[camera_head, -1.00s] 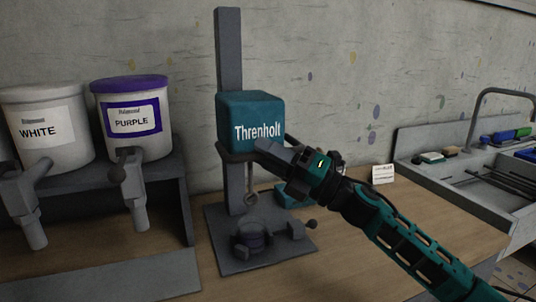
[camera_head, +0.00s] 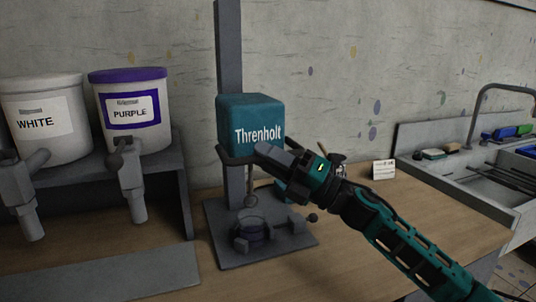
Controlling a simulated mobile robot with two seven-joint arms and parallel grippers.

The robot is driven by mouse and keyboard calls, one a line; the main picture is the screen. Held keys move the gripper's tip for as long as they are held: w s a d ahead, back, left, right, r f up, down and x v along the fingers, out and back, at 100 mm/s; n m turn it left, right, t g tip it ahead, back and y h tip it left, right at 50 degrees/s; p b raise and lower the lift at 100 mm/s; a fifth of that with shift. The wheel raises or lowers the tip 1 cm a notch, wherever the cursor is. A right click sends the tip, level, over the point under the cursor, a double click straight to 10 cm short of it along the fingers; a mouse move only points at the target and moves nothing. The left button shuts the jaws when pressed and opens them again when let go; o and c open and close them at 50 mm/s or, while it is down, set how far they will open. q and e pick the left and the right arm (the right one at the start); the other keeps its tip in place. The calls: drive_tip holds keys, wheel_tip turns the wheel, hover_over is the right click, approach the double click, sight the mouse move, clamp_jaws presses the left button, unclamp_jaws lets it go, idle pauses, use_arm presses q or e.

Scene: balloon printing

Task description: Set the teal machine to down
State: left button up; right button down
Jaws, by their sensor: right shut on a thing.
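The teal machine (camera_head: 250,118), marked "Threnholt", is a block on a grey upright post above a grey base plate (camera_head: 290,255). A ring hangs below the block over a dark round part (camera_head: 250,232) on the base. My right gripper (camera_head: 265,152) reaches in from the lower right to the front lower edge of the block. It is shut on a dark bar of the machine there; its fingers partly hide that bar. My left gripper is not in view.
White (camera_head: 45,125) and purple (camera_head: 132,115) paint tubs with spouts stand on a grey shelf at the left. A small label card (camera_head: 384,169) stands on the wooden table (camera_head: 420,200). A sink (camera_head: 485,180) with a tap is at the right.

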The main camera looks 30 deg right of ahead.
use_arm(q)
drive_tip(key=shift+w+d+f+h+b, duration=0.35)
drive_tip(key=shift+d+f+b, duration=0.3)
drive_tip(key=shift+b, duration=0.6)
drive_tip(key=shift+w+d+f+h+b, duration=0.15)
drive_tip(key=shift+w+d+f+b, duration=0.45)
drive_tip(key=shift+b, duration=0.65)
use_arm(e)
wheel_tip(320, 180, down, 9)
drive_tip(key=shift+r, duration=0.15)
drive_tip(key=c, duration=1.2)
unclamp_jaws()
drive_tip(key=shift+o, duration=0.4)
drive_tip(key=shift+s+r, duration=0.1)
use_arm(q)
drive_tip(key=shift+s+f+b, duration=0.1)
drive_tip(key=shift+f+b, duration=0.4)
drive_tip(key=shift+b, duration=0.2)
use_arm(e)
drive_tip(key=v, duration=1.2)
drive_tip(key=shift+s+d, duration=0.2)
drive_tip(key=shift+s, duration=0.1)
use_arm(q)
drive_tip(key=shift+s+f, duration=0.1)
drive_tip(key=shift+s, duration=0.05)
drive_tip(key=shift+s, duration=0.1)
use_arm(e)
drive_tip(key=shift+f, duration=0.2)
